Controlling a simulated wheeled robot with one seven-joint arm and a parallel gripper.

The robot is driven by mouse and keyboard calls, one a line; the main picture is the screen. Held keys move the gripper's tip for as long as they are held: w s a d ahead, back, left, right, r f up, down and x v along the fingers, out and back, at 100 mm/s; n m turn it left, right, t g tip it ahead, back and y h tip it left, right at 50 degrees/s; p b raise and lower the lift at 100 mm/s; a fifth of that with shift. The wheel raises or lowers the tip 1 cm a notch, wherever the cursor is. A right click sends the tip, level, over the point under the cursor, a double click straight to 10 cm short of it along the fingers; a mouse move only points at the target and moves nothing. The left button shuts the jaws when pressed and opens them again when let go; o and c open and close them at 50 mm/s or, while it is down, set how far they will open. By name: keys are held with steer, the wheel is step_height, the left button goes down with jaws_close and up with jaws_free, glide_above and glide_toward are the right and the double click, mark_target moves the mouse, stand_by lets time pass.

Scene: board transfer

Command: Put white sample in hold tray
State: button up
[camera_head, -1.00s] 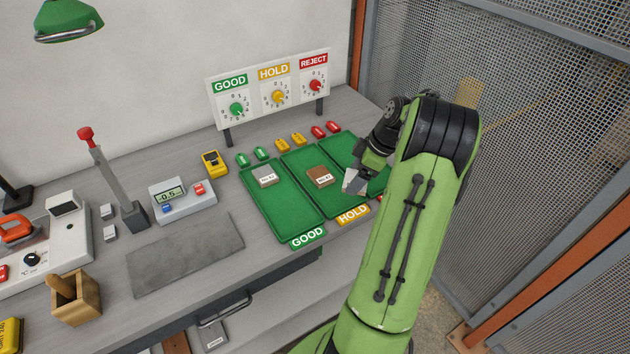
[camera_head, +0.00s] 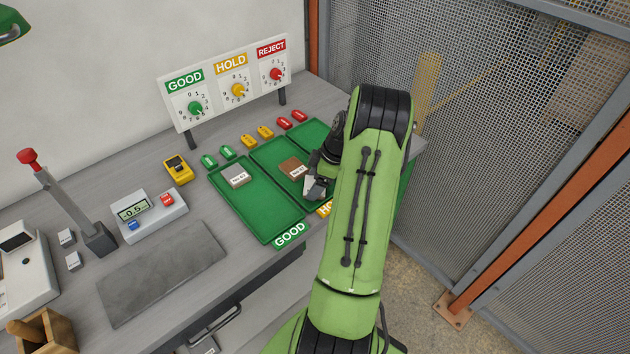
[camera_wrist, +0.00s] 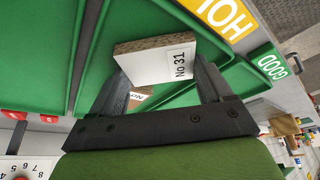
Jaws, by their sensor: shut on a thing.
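My gripper (camera_wrist: 160,85) is shut on a sample (camera_wrist: 155,60) with a white face marked "No 31" and a brown, speckled edge. In the head view the white sample (camera_head: 310,186) shows beside my dark gripper (camera_head: 316,188), over the front part of the green hold tray (camera_head: 265,155). In the wrist view the sample is tilted, with green tray surface behind it. I cannot tell whether it touches the tray. A brown sample (camera_head: 292,167) with a white label lies in the hold tray, just behind and left of the held one.
The good tray (camera_head: 265,222), left of the hold tray, holds a grey sample (camera_head: 237,176). The reject tray (camera_head: 310,138) on the right is partly hidden by my arm. Green, yellow and red small pieces line the trays' back edges. A dial board (camera_head: 230,85) stands behind.

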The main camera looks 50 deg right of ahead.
steer(key=o, duration=0.8)
steer(key=shift+f, duration=0.1)
steer(key=shift+c, duration=0.2)
